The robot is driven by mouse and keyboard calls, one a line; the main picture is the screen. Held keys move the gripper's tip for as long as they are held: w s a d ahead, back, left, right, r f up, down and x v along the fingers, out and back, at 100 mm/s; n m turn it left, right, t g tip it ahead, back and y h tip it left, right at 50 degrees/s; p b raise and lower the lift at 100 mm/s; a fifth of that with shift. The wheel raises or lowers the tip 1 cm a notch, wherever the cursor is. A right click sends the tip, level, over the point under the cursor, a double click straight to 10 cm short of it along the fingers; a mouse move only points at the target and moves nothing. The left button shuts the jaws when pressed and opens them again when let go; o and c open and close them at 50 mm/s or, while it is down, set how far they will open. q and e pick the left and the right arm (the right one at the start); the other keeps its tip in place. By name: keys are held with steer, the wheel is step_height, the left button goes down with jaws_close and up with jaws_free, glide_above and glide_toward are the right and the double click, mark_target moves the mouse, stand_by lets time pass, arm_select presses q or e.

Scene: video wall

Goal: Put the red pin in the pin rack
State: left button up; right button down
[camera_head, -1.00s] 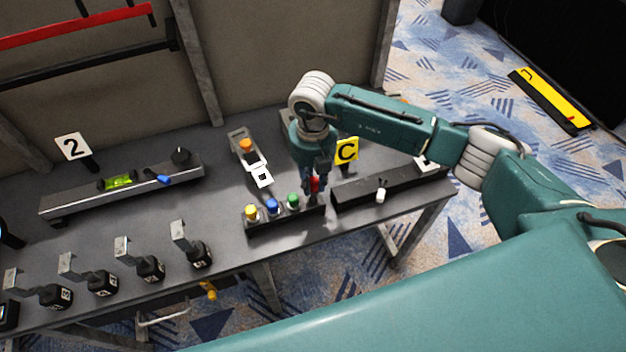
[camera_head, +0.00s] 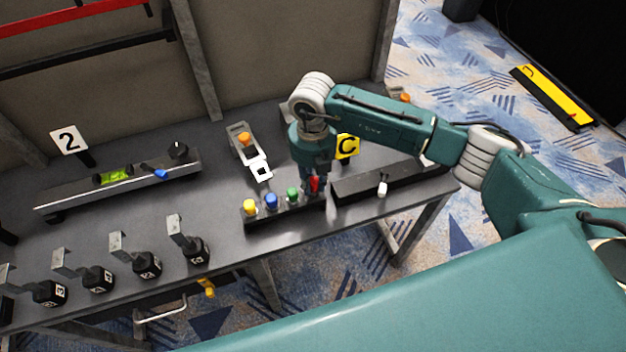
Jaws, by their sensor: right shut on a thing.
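The pin rack (camera_head: 285,222) is a dark bar near the front edge of the grey table. A yellow pin (camera_head: 250,207), a blue pin (camera_head: 271,201) and a green pin (camera_head: 292,195) stand in it from left to right. The red pin (camera_head: 314,184) is upright at the rack's right end. My right gripper (camera_head: 314,188) points down and is shut on the red pin. Whether the pin's lower end is seated in the rack is too small to tell. My left gripper is out of view.
A dark bar with a white switch (camera_head: 383,189) lies just right of the rack, with the yellow C sign (camera_head: 347,146) behind it. A grey bracket with an orange knob (camera_head: 245,139) stands behind the rack. Several numbered levers (camera_head: 195,250) line the front left.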

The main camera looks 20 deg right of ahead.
steer(key=shift+f, duration=0.1)
stand_by(0.3)
steer(key=shift+f+b, duration=0.7)
steer(key=c, duration=0.9)
jaws_free()
steer(key=shift+c, duration=0.2)
steer(key=shift+r+p, duration=2.3)
steer(key=shift+r, duration=1.25)
